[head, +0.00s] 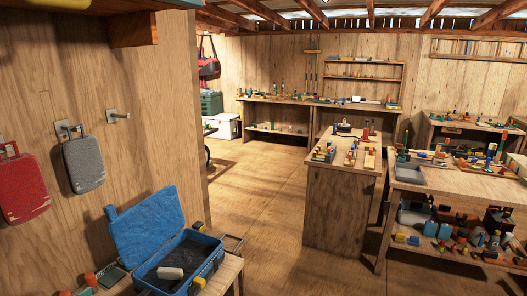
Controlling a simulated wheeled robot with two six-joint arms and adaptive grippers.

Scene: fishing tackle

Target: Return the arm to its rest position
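Neither of my arms and neither gripper can be made out in the head view. An open blue tackle box (148,222) stands at the lower left with its lid raised. A pale block-shaped item (170,273) lies inside it on the dark bottom. The box rests on a wooden bench (232,268) whose front part is cut off by the picture's lower edge.
A red case (22,188) and a grey case (84,164) hang on the left wall beside an empty hook (118,117). A wooden island (335,205) stands mid-room. A loaded workbench (460,182) stands at the right. The floor (255,185) between is clear.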

